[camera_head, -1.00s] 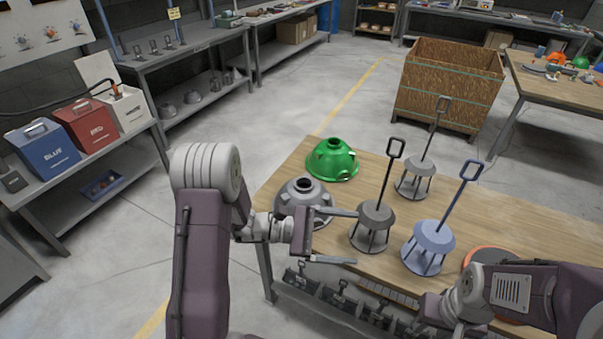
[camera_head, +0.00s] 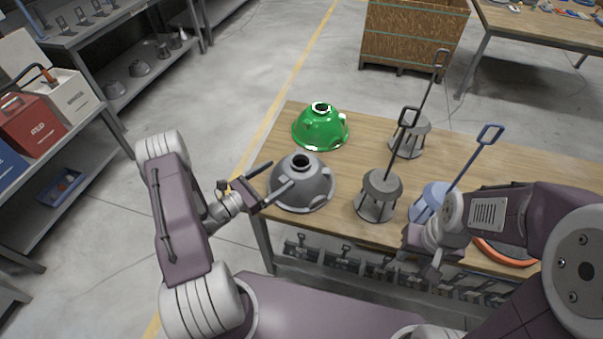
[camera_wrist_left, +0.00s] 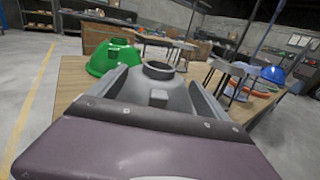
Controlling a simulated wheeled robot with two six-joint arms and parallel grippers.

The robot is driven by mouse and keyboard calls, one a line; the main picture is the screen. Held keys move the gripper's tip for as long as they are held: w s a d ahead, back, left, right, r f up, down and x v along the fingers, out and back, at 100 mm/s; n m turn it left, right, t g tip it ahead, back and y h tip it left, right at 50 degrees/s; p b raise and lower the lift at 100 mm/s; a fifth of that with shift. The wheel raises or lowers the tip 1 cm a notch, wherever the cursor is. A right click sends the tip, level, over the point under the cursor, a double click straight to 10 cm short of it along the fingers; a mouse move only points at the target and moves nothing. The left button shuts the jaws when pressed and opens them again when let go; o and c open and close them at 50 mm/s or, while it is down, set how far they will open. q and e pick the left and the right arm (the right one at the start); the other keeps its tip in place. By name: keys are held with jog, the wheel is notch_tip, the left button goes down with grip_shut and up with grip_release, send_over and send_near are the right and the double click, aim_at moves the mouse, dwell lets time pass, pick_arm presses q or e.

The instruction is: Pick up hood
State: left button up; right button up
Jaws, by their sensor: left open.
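A grey hood (camera_head: 308,188), a dome with a round opening on top, stands on the wooden table's left end. A green hood (camera_head: 320,128) stands just behind it. My left gripper (camera_head: 282,174) is open at the grey hood's left side. In the left wrist view, its fingers spread to either side of the grey hood (camera_wrist_left: 158,90); contact cannot be told. The green hood (camera_wrist_left: 108,58) is beyond the left finger. An orange rim (camera_head: 508,256) shows at the right, mostly hidden by my right arm. My right gripper (camera_head: 420,262) is low at the table's front edge; its jaw state is unclear.
Several stands with tall handles, including a grey one (camera_head: 380,190) and a bluish one (camera_head: 430,198), crowd the table right of the grey hood. A wooden crate (camera_head: 412,35) stands behind. Shelving with a red box (camera_head: 32,125) is at left. Floor left of the table is clear.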

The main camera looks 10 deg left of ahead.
aim_at(292, 167)
pick_arm(q)
jog(key=w, duration=0.1)
jog(key=w+d, duration=0.1)
jog(key=shift+w+f, duration=0.15)
jog(key=shift+w, duration=0.15)
jog(key=shift+w+d, duration=0.1)
jog(key=shift+d, duration=0.35)
jog(key=p+x, duration=0.1)
jog(key=x, duration=0.3)
jog(key=shift+f, duration=0.1)
jog(key=shift+w+d+f, duration=0.1)
jog(key=shift+w+d, duration=0.1)
jog(key=shift+w, duration=0.2)
jog(key=shift+s, duration=0.15)
jog(key=c, duration=0.3)
grip_shut()
pick_arm(e)
jog(key=shift+w+a+r, duration=0.1)
jog(key=shift+a+r, duration=0.1)
jog(key=shift+r, duration=0.7)
